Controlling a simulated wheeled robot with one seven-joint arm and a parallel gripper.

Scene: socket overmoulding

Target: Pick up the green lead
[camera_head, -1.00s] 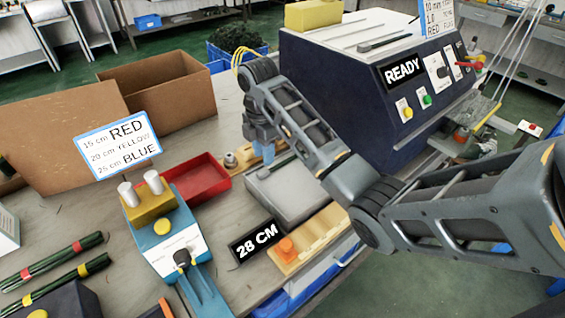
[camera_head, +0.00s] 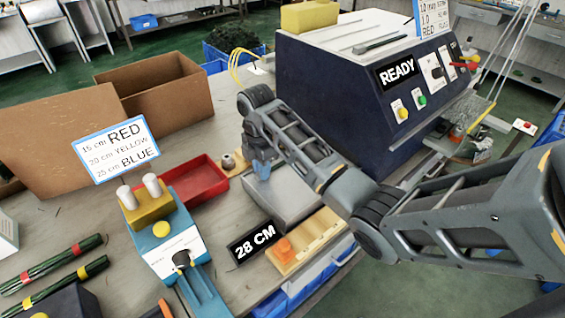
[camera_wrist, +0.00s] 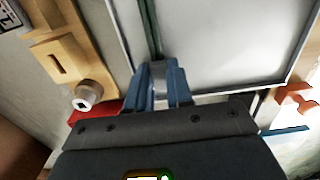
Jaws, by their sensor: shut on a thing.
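The green lead (camera_wrist: 151,35) shows in the wrist view as thin dark green strands. They run up from between my blue fingertips, along the left edge of a grey plate (camera_wrist: 220,45). My gripper (camera_wrist: 160,88) is shut on the lead. In the head view my gripper (camera_head: 262,168) is over the far left end of the grey plate (camera_head: 285,200), beside the red tray (camera_head: 205,190). The lead cannot be made out in the head view. Two bundles of dark green leads, one with a red band (camera_head: 77,248) and one with a yellow band (camera_head: 82,272), lie at the left.
A blue device (camera_head: 170,245) with white posts stands left of the "28 CM" sign (camera_head: 251,243). A wooden holder with an orange piece (camera_head: 284,250) is at the bench's front edge. A large machine reading "READY" (camera_head: 397,71) stands behind my arm. Cardboard boxes (camera_head: 70,135) are at the back left.

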